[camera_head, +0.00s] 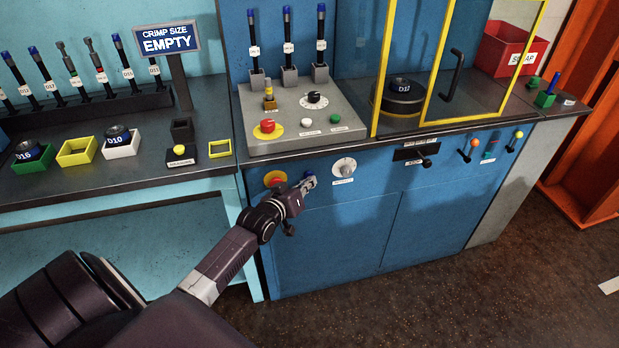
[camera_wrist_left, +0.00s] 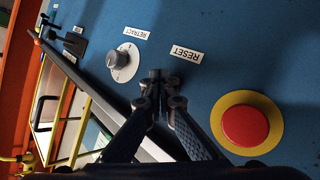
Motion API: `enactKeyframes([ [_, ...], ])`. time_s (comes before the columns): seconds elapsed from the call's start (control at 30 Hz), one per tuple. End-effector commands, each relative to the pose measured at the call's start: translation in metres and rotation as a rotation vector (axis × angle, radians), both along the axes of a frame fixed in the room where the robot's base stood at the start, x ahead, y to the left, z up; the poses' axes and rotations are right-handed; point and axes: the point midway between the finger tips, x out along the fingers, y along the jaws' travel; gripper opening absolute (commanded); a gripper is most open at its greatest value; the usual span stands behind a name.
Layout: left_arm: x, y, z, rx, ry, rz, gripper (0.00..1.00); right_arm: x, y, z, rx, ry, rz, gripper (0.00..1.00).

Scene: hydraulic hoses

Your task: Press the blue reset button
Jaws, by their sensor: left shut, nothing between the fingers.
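The blue reset button (camera_head: 308,174) shows as a small blue patch on the blue front panel of the machine, partly covered by my left gripper (camera_head: 311,182). In the left wrist view the RESET label (camera_wrist_left: 187,53) is clear, but the button is hidden behind my left gripper's fingertips (camera_wrist_left: 160,80). Those fingers are shut and empty, pointing at the panel beside the label. I cannot tell whether the tips touch the button. My right gripper is in neither view.
A red mushroom button (camera_wrist_left: 246,126) on a yellow disc sits beside the gripper. On its other side is a round RETRACT knob (camera_head: 344,167). A grey control box (camera_head: 300,125) and a yellow-framed guard (camera_head: 432,60) stand above the panel.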

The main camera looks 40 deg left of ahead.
Motion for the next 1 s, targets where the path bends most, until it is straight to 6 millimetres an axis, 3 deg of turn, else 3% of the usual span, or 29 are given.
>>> enactKeyframes([
  [1.0,-0.017,-0.02,0.003,-0.001,0.0,0.0,0.0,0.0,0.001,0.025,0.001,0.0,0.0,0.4],
])
